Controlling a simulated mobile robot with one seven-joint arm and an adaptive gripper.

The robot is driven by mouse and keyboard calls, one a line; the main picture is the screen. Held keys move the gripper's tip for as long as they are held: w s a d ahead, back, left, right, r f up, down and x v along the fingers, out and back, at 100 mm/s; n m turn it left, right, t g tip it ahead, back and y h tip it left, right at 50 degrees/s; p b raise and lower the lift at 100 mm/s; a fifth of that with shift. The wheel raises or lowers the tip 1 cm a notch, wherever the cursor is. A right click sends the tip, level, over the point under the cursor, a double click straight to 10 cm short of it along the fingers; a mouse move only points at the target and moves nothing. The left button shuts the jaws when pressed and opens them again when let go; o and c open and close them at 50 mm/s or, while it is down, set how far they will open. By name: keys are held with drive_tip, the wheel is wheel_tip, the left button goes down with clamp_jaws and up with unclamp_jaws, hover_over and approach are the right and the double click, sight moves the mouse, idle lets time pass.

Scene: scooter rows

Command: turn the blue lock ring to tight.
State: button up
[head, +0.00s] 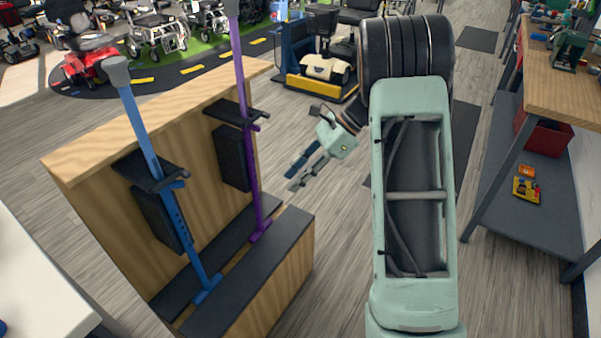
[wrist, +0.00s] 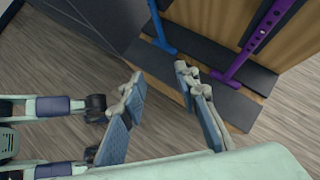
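A blue pole (head: 142,128) with a grey top stands tilted in the picture in the wooden stand at the left. A blue collar (head: 174,185) with a small side stub sits on it just under a black bracket; I take this as the lock ring, but its setting is too small to tell. The pole's lower end shows in the wrist view (wrist: 158,25), where the collar is out of view. My gripper (head: 291,180) is open and empty, right of the stand and apart from both poles. Its two spread fingers also show in the wrist view (wrist: 160,78).
A purple pole (head: 243,75) with a similar bracket stands between my gripper and the blue pole. The wooden stand (head: 85,172) has a dark base ledge. A workbench (head: 560,85) stands at the right and a white table (head: 35,285) at the lower left. Floor is clear around my gripper.

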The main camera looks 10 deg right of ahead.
drive_tip(key=shift+d+r+h, duration=0.1)
drive_tip(key=shift+d+h, duration=0.3)
drive_tip(key=shift+d, duration=0.45)
